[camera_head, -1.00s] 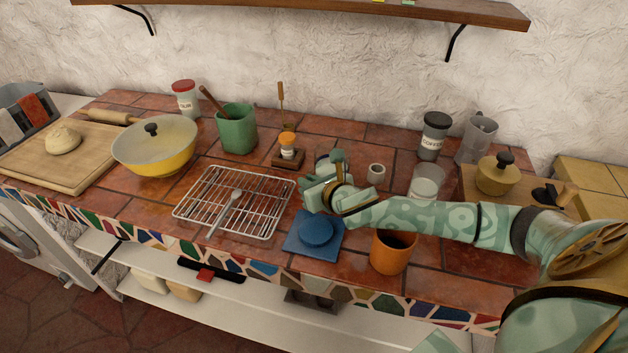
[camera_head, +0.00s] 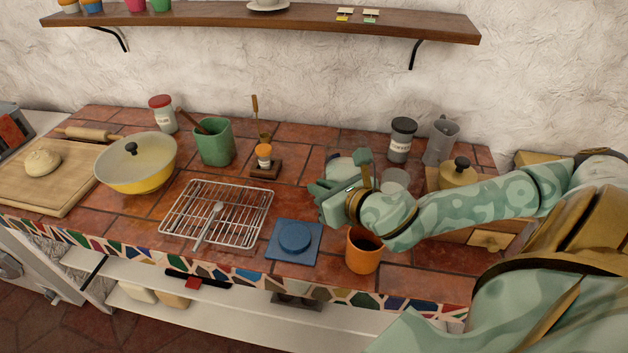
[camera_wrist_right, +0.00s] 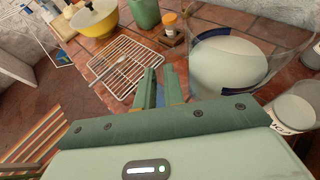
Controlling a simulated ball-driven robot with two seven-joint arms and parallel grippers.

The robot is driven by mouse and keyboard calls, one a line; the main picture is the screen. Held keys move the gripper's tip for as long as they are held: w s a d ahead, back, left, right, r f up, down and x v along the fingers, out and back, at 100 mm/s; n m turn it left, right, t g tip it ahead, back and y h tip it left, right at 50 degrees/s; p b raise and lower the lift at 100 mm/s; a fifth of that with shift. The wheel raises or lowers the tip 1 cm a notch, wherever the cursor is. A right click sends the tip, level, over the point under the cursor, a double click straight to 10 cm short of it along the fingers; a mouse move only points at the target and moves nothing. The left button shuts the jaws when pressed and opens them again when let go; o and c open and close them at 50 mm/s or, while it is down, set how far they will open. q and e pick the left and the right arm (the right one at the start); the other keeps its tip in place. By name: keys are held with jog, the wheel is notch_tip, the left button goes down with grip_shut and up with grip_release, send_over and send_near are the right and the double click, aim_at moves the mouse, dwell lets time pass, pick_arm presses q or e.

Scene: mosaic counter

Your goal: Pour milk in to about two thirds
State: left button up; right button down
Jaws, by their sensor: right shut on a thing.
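My right gripper (camera_head: 340,198) is above the counter, behind and a little left of the orange mug (camera_head: 363,252). Its fingers (camera_wrist_right: 162,88) are shut, next to a clear glass jug (camera_wrist_right: 238,62) that holds white milk. The jug's pale body (camera_head: 340,168) shows partly behind the gripper in the head view. The grip on its handle is mostly hidden. A clear glass (camera_head: 395,182) with whitish contents stands behind my right forearm. A similar open vessel with white inside shows at the right of the wrist view (camera_wrist_right: 296,108). The mug's inside looks dark. My left gripper is out of view.
A wire rack (camera_head: 215,213) with a spoon and a blue trivet (camera_head: 283,252) lie left of the mug. A coffee jar (camera_head: 402,142), grey pitcher (camera_head: 440,142) and lidded yellow pot (camera_head: 458,174) stand behind my arm. A shelf (camera_head: 250,22) hangs above.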

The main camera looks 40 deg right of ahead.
jog(key=shift+r, duration=0.1)
dwell(0.4)
jog(key=shift+r, duration=0.3)
jog(key=w+a+r+m+g+h+p, duration=0.1)
jog(key=w+a+r+m+h+p, duration=0.45)
jog(key=p, duration=0.75)
jog(key=s+f+m+g+h+p, duration=0.3)
jog(key=f+m+g+h+p, duration=0.2)
jog(key=f, duration=0.3)
jog(key=shift+s+d+m+g+h, duration=0.15)
jog(key=shift+s+m+g+h, duration=0.2)
jog(key=shift+m+g+h, duration=0.25)
